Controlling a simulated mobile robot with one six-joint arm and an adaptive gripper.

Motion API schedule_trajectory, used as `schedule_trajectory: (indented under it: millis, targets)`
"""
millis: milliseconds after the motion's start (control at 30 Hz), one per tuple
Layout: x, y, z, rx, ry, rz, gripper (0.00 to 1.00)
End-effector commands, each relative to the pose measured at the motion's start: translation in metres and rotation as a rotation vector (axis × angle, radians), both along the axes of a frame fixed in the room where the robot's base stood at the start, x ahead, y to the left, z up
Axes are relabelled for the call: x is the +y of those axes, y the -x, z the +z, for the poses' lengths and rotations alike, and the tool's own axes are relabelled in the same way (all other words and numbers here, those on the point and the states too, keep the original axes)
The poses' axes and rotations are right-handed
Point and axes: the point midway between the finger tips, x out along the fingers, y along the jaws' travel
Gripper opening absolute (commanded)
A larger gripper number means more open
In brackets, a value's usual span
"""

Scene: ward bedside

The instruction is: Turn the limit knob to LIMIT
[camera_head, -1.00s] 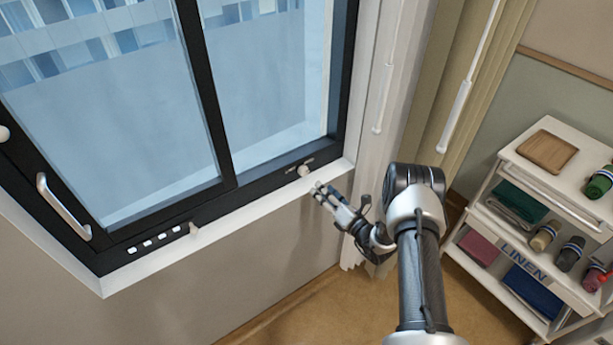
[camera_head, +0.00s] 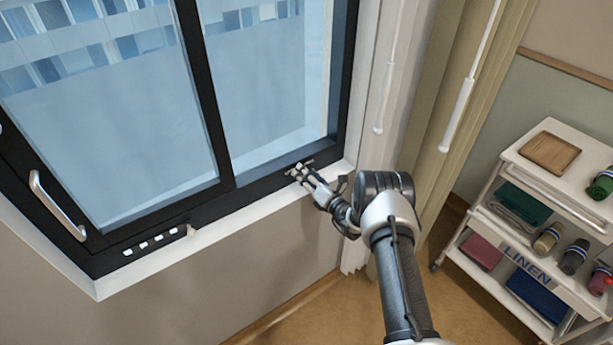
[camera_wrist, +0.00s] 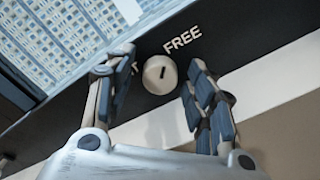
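The limit knob (camera_wrist: 160,74) is a round cream knob with a dark slot mark on the black lower window frame. In the wrist view the word FREE (camera_wrist: 182,40) is printed to its upper right. Another label at its left is mostly hidden by a finger, with only a last letter T showing. My gripper (camera_wrist: 160,84) is open, with one finger on each side of the knob and slight gaps visible. In the head view my gripper (camera_head: 298,172) is at the lower frame of the right pane and covers most of the knob.
The window (camera_head: 120,110) has a white handle (camera_head: 57,207) at left. Several white buttons (camera_head: 145,245) and a small beige latch (camera_head: 191,230) sit on the lower frame. A white sill (camera_head: 250,212) runs just below. Curtains (camera_head: 440,110) and a linen cart (camera_head: 510,235) stand to the right.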

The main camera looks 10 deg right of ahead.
Motion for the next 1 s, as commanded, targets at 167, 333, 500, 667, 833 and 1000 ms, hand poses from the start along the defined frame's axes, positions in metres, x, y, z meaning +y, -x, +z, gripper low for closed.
schedule_trajectory:
  millis: [167, 333, 500, 667, 833, 1000]
  targets:
    - [-0.0001, 0.0002, 0.0001, 0.0, 0.0, 0.0, 0.36]
    - [-0.0002, 0.0002, 0.0001, 0.0, 0.0, 0.0, 0.25]
    - [-0.0002, 0.0002, 0.0001, 0.0, 0.001, 0.0, 0.13]
    - [-0.0001, 0.0003, 0.0001, 0.0, 0.001, 0.0, 0.06]
    - [-0.0001, 0.0002, -0.0002, -0.008, 0.016, 0.001, 0.06]
    - [-0.0002, -0.0002, -0.0007, -0.034, 0.071, 0.0, 0.06]
